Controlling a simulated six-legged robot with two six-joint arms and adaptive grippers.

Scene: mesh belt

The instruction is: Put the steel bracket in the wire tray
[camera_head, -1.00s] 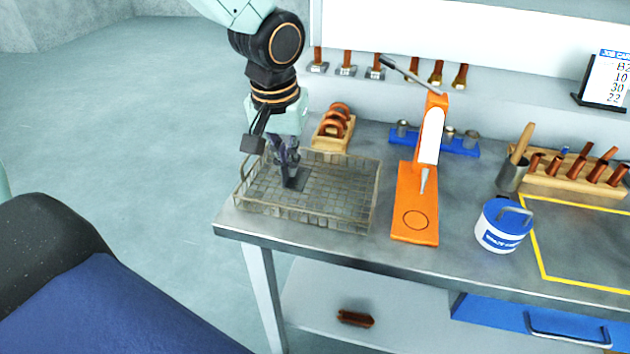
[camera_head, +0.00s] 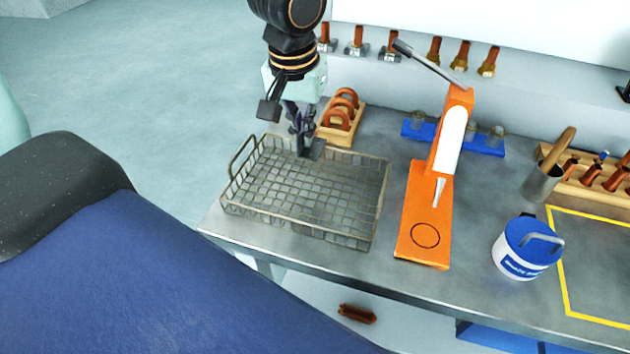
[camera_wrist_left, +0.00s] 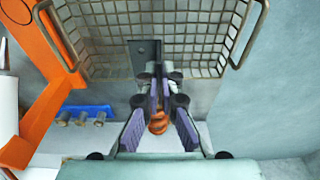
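The steel bracket (camera_head: 314,150) is a dark grey plate at the tips of my left gripper (camera_head: 303,132). In the head view it overlaps the back rim of the wire tray (camera_head: 372,240). The left wrist view shows the bracket (camera_wrist_left: 145,58) reaching from the nearly closed fingertips (camera_wrist_left: 158,78) across the rim of the tray (camera_wrist_left: 205,72). My left gripper is shut on the bracket and points down. I cannot tell exactly how high the bracket is. The tray's visible mesh floor is empty. My right gripper is not in view.
An orange press (camera_head: 415,225) stands right of the tray. A wooden holder with copper-coloured rings (camera_head: 342,115) is just behind the tray. A blue-lidded tub (camera_head: 527,247) stands farther right. A blue rack (camera_head: 485,143) is at the back.

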